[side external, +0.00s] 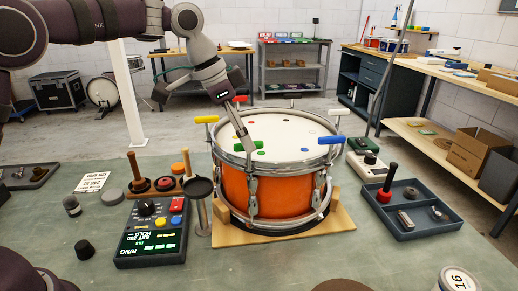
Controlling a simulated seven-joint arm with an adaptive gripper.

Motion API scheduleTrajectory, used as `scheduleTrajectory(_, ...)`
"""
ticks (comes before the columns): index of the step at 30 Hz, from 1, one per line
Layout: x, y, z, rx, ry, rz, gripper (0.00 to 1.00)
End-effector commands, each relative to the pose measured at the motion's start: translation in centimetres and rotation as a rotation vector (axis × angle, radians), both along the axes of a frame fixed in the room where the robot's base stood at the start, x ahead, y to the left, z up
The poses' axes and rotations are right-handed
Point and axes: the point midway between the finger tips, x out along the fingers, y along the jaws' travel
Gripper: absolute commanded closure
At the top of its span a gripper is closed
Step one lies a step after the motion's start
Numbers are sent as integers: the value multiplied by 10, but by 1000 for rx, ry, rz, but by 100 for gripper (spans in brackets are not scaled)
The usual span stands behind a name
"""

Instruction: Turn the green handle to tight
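The orange drum (275,190) stands upright on a wooden base, with coloured handles around its rim. The green handle (243,144) is at the front-left of the rim, lying roughly level over the drumhead edge. Whether the fingers touch or enclose the handle cannot be made out. The handle's stem is largely hidden behind the fingertips and the rim.
Around the rim are a yellow handle (206,119), a red handle (240,98), a white handle (337,112) and a blue handle (331,140). A control box (153,232) with a lit display and a round stand (200,187) are left. A dark tray (410,208) is right.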

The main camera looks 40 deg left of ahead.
Motion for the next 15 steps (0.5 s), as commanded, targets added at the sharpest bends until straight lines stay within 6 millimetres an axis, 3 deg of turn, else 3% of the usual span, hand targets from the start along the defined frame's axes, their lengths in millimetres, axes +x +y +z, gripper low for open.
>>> scheduleTrajectory(5,6,-5,-19,-1,2,-1,61)
scheduleTrajectory(13,7,-5,-21,0,-1,1,61)
scheduleTrajectory(15,7,-5,-21,-1,-1,1,69)
